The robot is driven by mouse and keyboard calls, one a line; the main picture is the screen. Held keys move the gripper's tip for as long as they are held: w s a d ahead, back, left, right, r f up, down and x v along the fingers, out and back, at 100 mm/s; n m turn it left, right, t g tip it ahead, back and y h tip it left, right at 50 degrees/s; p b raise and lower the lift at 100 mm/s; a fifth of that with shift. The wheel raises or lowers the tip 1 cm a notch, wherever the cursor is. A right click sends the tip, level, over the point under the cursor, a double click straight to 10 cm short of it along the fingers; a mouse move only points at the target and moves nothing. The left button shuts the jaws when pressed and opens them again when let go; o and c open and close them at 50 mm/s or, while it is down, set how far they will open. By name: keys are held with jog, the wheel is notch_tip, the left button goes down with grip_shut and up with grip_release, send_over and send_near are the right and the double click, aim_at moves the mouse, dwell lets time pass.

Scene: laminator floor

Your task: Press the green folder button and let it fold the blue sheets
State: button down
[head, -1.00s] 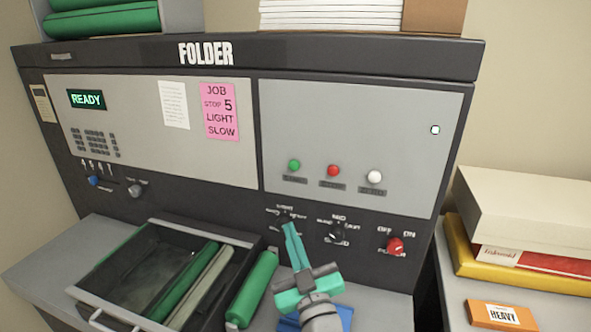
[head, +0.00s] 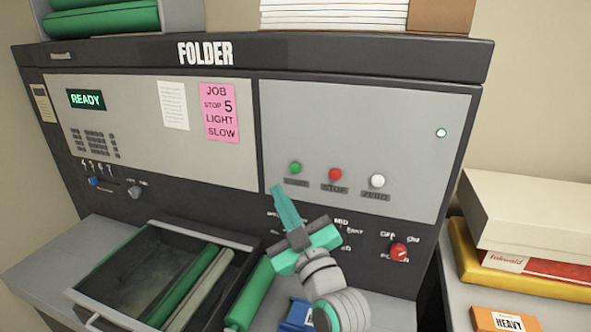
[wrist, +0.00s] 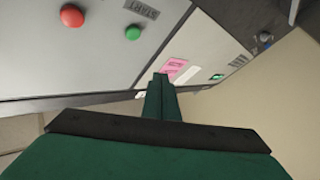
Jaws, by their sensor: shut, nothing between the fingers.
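The folder machine (head: 360,115) fills the head view, and its display (head: 86,99) reads READY. The green button (head: 295,168) is on the right grey panel, left of a red button (head: 335,174) and a white button (head: 377,181). In the wrist view the green button (wrist: 133,33) shows beside the label START. My gripper (head: 277,189) is shut and empty, its tips just below and left of the green button in the head view. I cannot tell how far they are from the panel. Something blue (head: 299,313), partly hidden by my arm, lies on the front ledge.
An open drawer (head: 97,324) with green and grey rolls juts out at the left, with another green roll (head: 248,296) beside it. A red power knob (head: 398,251) is lower right. A pink note (head: 219,112) reads JOB, STOP 5, LIGHT, SLOW. Boxes (head: 530,215) stand at right.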

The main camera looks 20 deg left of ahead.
aim_at(295, 168)
jog(key=w, duration=0.7)
jog(key=shift+w+d, duration=0.2)
jog(key=shift+d, duration=0.1)
dwell(0.9)
jog(key=shift+w, duration=0.2)
dwell(0.8)
jog(key=shift+w, duration=0.25)
